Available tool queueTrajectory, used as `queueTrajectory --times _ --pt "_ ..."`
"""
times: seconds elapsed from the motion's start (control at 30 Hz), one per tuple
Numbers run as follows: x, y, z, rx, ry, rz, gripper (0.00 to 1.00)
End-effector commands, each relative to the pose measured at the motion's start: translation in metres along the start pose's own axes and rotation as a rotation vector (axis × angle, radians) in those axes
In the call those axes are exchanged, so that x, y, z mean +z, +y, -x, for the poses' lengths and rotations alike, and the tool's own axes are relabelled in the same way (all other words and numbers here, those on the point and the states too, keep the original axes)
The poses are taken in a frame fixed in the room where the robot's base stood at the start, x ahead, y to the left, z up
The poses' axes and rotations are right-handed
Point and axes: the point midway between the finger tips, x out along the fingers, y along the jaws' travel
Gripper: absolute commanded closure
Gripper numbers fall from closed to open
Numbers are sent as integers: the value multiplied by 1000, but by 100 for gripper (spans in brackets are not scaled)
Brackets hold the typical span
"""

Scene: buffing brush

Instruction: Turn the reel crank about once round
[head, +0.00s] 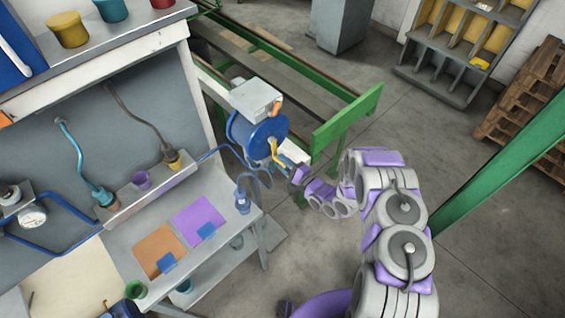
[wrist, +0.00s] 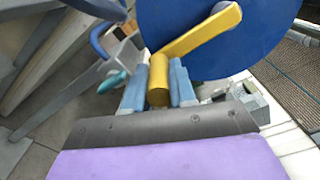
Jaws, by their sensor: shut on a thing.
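The blue reel (head: 262,135) is at the side of the bench, and its round blue face fills the top of the wrist view (wrist: 215,25). The yellow crank arm (wrist: 205,30) runs down and left across that face to a yellow handle (wrist: 158,80). In the head view the crank (head: 274,149) hangs below the reel's centre, toward my arm. My gripper (wrist: 159,88) has its blue fingers on both sides of the handle and is shut on it. In the head view my gripper (head: 289,165) is small and partly hidden by my wrist.
The grey bench (head: 220,185) with mats and cups stands left of the reel. A green frame (head: 350,115) is right of and behind it. A grey box (head: 257,98) sits above the reel. Open floor (head: 300,250) lies in front.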

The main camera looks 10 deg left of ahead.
Motion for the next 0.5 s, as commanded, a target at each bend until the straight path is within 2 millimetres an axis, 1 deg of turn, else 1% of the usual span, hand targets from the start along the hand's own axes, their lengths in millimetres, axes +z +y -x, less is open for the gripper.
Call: queueTrajectory --times 0.03,0.27,0.5 --pt "0 5 2 9 3 -5 72" --pt "1 3 0 6 2 -2 50" --pt "2 3 -2 6 1 0 49"
